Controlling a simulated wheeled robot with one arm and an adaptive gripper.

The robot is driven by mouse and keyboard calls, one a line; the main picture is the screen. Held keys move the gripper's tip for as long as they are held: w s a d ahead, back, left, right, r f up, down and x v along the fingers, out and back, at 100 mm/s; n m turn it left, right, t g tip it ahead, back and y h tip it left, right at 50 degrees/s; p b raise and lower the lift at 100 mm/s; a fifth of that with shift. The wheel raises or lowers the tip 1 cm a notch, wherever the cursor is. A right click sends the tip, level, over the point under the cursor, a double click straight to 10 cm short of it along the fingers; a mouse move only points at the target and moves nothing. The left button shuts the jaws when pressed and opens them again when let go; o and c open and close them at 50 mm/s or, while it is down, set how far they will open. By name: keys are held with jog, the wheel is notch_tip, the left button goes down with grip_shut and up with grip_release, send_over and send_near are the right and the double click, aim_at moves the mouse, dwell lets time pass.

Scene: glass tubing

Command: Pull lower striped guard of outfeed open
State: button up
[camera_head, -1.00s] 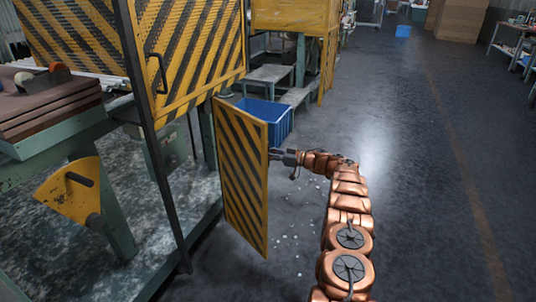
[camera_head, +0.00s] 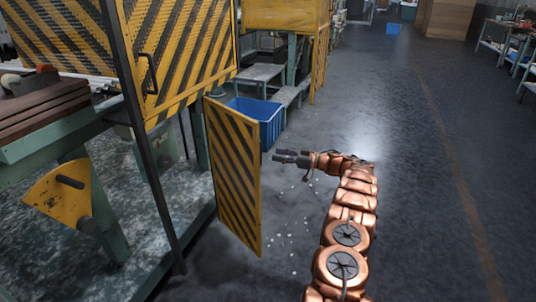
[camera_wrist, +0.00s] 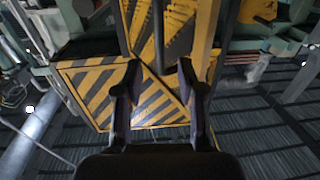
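The lower striped guard (camera_head: 235,178) is a yellow panel with black diagonal stripes. It stands swung out from the machine, its face angled toward the head camera. My gripper (camera_head: 277,155) is to the right of the guard's far edge, with a small gap of floor between them. In the wrist view the striped panel (camera_wrist: 88,92) lies beyond my gripper (camera_wrist: 158,72). The two fingers are apart there and nothing shows held between them. The guard's handle cannot be made out in the head view.
The upper striped guard (camera_head: 178,55) with a black handle is above left. A dark post (camera_head: 150,170) stands left of the lower guard. A blue bin (camera_head: 262,119) sits on the floor behind it. The floor to the right (camera_head: 420,200) is clear, with small bits scattered near the guard.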

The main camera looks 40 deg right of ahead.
jog(key=shift+v, duration=1.85)
jog(key=shift+c, duration=0.2)
